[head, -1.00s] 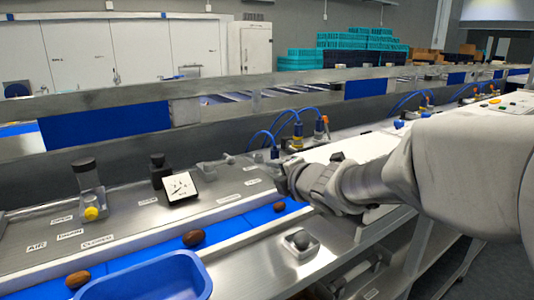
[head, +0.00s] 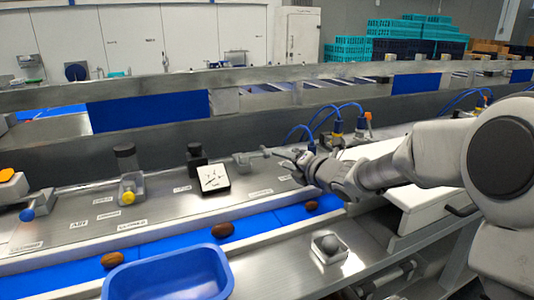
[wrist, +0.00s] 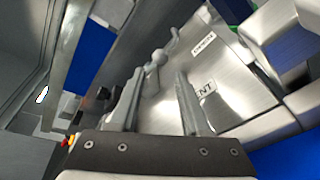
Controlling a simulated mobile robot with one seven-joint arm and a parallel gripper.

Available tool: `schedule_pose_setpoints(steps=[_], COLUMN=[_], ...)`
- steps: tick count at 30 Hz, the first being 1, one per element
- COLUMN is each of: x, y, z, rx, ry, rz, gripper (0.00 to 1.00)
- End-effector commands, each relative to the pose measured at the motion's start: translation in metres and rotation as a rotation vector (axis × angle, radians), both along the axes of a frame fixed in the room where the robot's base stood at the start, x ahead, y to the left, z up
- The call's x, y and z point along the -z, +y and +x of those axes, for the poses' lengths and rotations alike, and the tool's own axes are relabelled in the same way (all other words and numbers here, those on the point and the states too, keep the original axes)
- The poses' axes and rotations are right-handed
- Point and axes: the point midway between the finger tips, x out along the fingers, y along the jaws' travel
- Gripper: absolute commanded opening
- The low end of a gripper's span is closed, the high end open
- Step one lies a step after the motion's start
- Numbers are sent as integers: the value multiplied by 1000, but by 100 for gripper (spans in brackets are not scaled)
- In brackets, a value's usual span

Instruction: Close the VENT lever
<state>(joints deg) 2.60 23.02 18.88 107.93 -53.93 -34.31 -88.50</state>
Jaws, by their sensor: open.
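The VENT lever (head: 250,158) is a grey metal handle on the sloping steel panel, right of the square gauge. Its thin arm points right, towards my gripper. In the wrist view the lever (wrist: 155,64) lies just beyond and between my fingertips, with a rounded knob at its far end. My gripper (wrist: 160,75) is open and empty. In the head view my gripper (head: 299,160) is just right of the lever; contact cannot be told.
A square gauge (head: 213,178), a yellow-knobbed lever (head: 128,193) and a blue-knobbed lever (head: 30,213) are further left on the panel. Dates lie on the blue belt (head: 180,238) in front, beside a blue tray (head: 170,252). Blue hoses (head: 330,108) rise behind my gripper.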

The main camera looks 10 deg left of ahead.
Motion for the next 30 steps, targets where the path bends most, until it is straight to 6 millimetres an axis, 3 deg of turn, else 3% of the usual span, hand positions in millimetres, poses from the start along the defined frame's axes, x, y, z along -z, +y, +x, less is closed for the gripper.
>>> schedule_pose_setpoints(steps=[15,30], x=[17,21], y=[56,65], z=[56,66], rx=[0,1], ry=[2,1], rz=[0,0], gripper=[47,47])
